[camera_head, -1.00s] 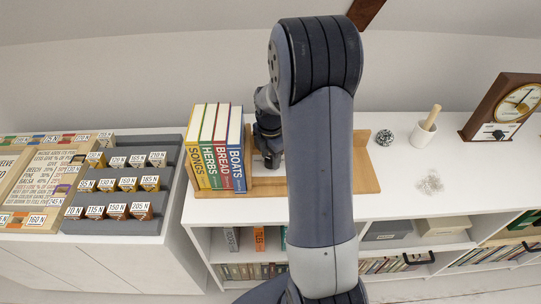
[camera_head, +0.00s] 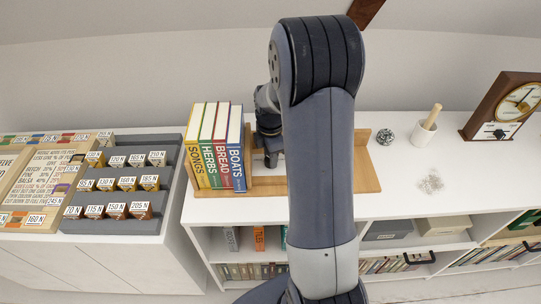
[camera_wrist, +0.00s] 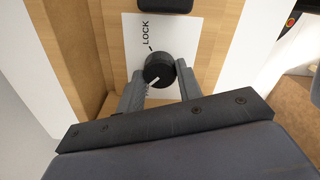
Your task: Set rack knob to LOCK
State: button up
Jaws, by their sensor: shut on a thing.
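The rack knob (camera_wrist: 158,69) is round and black with a white pointer line, set on a white plate (camera_wrist: 190,30) on the wooden rack. The word LOCK and a short tick stand on the plate above the knob in the wrist view. The pointer line lies toward the lower side of the knob, away from the LOCK mark. Another label below is mostly hidden by my fingers. My gripper (camera_wrist: 160,82) is shut on the knob, one finger at each side. In the head view my gripper (camera_head: 270,150) is partly behind my arm, at the wooden rack (camera_head: 366,170).
Several upright books (camera_head: 215,150) stand in the rack just left of my gripper. A ball (camera_head: 385,137), a mortar with pestle (camera_head: 423,134) and a clock (camera_head: 505,105) stand to the right. A grey tray of weights (camera_head: 120,190) is at the left.

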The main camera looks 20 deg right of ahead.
jog(key=m, duration=0.5)
jog(key=shift+m+b, duration=0.3)
jog(key=shift+b, duration=0.05)
jog(key=m, duration=0.4)
jog(key=shift+m, duration=0.4)
jog(key=o, duration=1)
notch_tip(320, 180, up, 11)
jog(key=shift+f, duration=0.1)
